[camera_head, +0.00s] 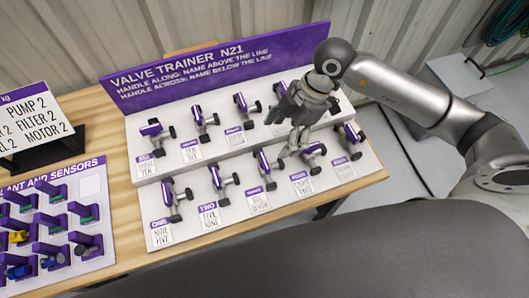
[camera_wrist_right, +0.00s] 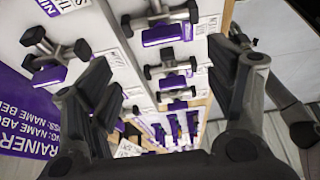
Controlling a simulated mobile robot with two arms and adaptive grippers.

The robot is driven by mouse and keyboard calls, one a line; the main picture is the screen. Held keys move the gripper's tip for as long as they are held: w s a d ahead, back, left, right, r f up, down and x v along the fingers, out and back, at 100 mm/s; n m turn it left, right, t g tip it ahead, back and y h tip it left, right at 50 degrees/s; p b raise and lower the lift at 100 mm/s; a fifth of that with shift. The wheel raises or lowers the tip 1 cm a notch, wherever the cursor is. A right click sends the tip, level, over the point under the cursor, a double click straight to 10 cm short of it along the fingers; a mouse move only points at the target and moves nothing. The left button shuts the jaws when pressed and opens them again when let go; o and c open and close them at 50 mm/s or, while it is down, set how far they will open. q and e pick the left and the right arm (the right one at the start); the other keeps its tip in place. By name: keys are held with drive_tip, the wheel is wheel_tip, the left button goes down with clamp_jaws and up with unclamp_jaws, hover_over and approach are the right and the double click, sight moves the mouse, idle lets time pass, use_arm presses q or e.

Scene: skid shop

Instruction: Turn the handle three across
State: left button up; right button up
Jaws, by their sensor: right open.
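The valve trainer board (camera_head: 330,176) stands on a wooden table, with two stepped rows of purple and dark handles. Handle three (camera_head: 265,163) is in the middle of the front row, above its THREE card (camera_head: 257,198). Its purple bar runs roughly from the back of the board to the front. My right gripper (camera_head: 295,148) is open above the board, just right of handle three and close to handle four (camera_head: 313,151). No handle is seen held. In the right wrist view the open fingers (camera_wrist_right: 172,72) frame several handles; I cannot tell which is three. My left gripper is out of view.
A purple sign (camera_head: 210,72) stands along the board's back edge. At left are a plant and sensors board (camera_head: 95,262) and a card stand (camera_head: 62,147). Handle two (camera_head: 218,178) and handle five (camera_head: 349,137) are in the same row. Bare wood (camera_head: 127,235) lies between the boards.

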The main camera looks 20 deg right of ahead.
sight(265, 160)
drive_tip(key=p+x, duration=0.2)
drive_tip(key=x, duration=0.8)
drive_tip(key=shift+s+a+f, duration=0.1)
drive_tip(key=shift+a+f, duration=0.1)
drive_tip(key=shift+a, duration=0.05)
drive_tip(key=c, duration=1)
